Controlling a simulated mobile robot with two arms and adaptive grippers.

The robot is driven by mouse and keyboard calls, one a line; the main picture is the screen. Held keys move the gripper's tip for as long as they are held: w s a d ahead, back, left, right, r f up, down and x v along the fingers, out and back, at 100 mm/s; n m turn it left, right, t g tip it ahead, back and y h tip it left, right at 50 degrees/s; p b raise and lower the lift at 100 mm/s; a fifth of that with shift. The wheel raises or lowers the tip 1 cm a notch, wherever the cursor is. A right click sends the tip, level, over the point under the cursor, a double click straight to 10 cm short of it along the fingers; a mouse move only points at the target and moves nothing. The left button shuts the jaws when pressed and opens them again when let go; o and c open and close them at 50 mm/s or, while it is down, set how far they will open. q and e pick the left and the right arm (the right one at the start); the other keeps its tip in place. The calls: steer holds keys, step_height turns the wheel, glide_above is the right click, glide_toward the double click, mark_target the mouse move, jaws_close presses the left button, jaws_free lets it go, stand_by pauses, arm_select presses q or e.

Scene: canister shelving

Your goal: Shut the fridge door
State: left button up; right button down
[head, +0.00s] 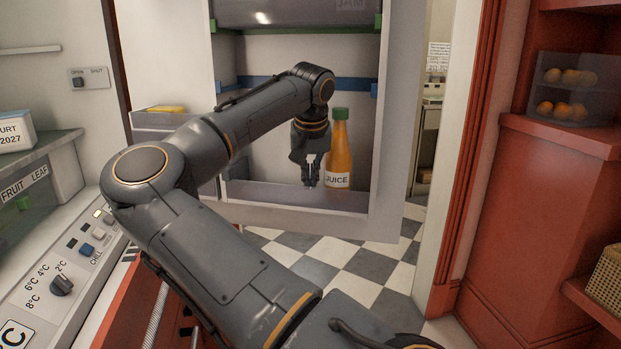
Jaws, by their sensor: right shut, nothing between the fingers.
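The fridge door (391,190) stands open in the middle of the head view, its inner side with shelves facing me. An orange juice bottle (339,158) with a green cap stands upright in its lower shelf. A bin marked JAM shows at the door's top. My right gripper (311,180) is shut and empty, pointing down in front of the door's lower shelf, just left of the bottle. I cannot tell whether it touches the shelf. My right arm covers part of the door's left side. My left gripper is out of view.
At left are a glass shelf (45,148) with a yogurt pack (16,132), a FRUIT LEAF drawer (30,190) and a temperature panel (75,265). Red shelving (530,200) stands at right. Checkered floor (340,268) is clear below the door.

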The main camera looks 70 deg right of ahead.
steer(key=v, duration=1.2)
